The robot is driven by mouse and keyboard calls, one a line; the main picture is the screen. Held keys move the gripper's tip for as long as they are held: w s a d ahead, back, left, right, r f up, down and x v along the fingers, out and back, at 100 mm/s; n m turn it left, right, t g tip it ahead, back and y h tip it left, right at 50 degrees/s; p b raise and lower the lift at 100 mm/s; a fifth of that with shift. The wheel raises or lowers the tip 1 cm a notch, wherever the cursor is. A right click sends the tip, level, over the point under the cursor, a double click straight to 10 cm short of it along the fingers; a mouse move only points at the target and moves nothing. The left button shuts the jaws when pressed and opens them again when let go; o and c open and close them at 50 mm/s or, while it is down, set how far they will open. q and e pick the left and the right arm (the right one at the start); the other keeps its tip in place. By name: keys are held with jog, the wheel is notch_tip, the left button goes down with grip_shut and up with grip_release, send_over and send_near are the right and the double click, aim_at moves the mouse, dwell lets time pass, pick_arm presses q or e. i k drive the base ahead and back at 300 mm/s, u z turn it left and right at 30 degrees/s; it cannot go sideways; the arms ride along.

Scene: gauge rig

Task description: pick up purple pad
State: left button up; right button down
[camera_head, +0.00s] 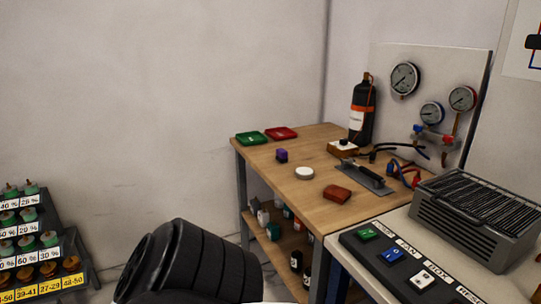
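A small purple pad (282,155) sits on the wooden table (318,205), near its left edge, in front of the green and red trays. It looks like a small block with a darker lower part. Nothing touches it that I can see. A black ribbed part, probably my own arm, fills the bottom of the view. Neither gripper is in view.
A green tray (251,138) and a red tray (281,133) lie behind the pad. A white round disc (304,173), a red-brown block (337,194) and a trowel-like tool (362,178) lie to its right. A black bottle (361,112) stands by the gauge panel (420,65).

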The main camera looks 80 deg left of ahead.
aim_at(282, 154)
jog(key=u, duration=3.7)
jog(key=i, duration=1.95)
jog(key=z, duration=3.05)
